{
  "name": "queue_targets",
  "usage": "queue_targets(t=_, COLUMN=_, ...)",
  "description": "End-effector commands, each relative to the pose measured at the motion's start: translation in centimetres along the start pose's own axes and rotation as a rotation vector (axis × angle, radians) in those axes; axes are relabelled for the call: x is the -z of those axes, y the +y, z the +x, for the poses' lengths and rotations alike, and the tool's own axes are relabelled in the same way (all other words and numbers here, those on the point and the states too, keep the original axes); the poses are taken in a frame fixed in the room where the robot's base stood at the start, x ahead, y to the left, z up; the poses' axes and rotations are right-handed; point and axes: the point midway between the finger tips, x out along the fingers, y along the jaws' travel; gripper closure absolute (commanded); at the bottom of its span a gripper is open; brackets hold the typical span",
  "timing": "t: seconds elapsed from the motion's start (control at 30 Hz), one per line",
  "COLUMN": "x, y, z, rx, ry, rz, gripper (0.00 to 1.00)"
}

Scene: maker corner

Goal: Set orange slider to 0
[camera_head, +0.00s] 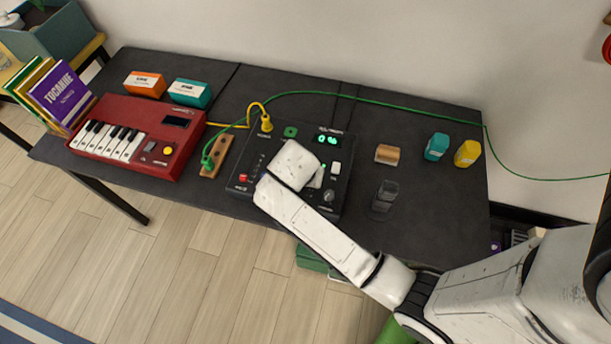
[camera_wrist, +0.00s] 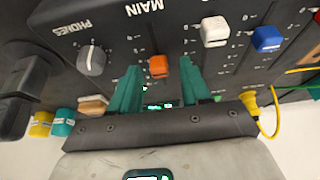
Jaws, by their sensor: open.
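The dark mixer (camera_head: 240,201) stands on the black table, with a lit green display (camera_head: 327,140). The orange slider (camera_wrist: 158,67) shows in the wrist view beside printed scale marks, near the word MAIN. My gripper (camera_wrist: 160,75) is open, with one green finger on each side of the orange slider cap. I cannot tell whether either finger touches it. In the head view my white hand covers the middle of the mixer and hides the orange slider and the fingertips. The slider's scale value is too small to read.
A white slider (camera_wrist: 214,31), a blue slider (camera_wrist: 266,38) and a grey knob (camera_wrist: 91,60) flank the orange one. A red keyboard (camera_head: 139,135) stands left. Green and yellow cables cross behind.

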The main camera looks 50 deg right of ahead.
Motion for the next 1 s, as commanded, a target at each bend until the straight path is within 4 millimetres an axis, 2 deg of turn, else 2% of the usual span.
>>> queue_targets(t=0.33, x=0.01, y=0.01, z=0.32, rx=0.000, ry=0.000, rz=0.000, gripper=0.54)
queue_targets(t=0.8, x=0.01, y=0.00, z=0.30, rx=0.000, ry=0.000, rz=0.000, gripper=0.99)
queue_targets(t=1.0, x=0.01, y=0.01, z=0.29, rx=0.000, ry=0.000, rz=0.000, gripper=1.00)
